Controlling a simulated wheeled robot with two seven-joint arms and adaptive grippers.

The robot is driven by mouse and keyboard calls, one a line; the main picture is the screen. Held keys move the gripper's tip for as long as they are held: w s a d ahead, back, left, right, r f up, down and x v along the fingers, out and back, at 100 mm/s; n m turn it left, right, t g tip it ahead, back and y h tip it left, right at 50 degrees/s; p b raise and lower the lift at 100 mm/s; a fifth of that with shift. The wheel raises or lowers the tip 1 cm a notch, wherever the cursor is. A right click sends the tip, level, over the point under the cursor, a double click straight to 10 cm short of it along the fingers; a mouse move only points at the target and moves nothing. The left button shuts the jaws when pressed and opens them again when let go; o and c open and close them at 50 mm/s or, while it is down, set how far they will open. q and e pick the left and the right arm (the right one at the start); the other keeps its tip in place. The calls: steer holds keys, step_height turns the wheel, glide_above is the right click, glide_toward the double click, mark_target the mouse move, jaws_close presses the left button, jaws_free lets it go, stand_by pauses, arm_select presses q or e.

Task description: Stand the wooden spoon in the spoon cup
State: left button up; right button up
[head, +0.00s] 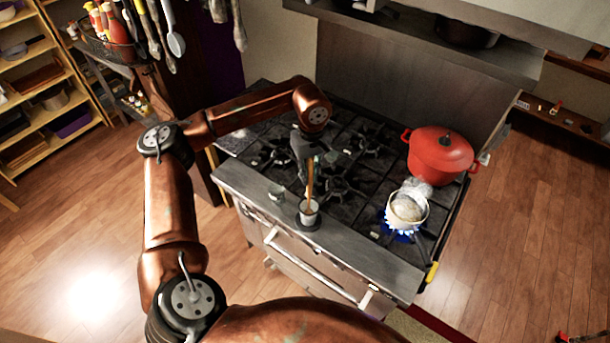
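The wooden spoon (310,183) is close to upright. Its lower end is inside the rim of the small pale spoon cup (309,213), and whether it touches the bottom is hidden. The cup stands on a dark round base on the stove's front ledge. My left gripper (312,165) is at the spoon's upper part, above the cup, with its dark fingers around or beside the spoon. The gripper is small and dark against the burners, so I cannot tell whether its fingers are closed on the spoon. My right gripper is not in view.
A red lidded pot (441,155) stands at the stove's right back. A small pan (408,207) sits over a lit blue flame at the front right. A small glass-like item (276,195) is on the ledge left of the cup. Black grates (345,180) lie behind the cup.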

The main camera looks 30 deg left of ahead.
arm_select(q)
steer(key=o, duration=0.5)
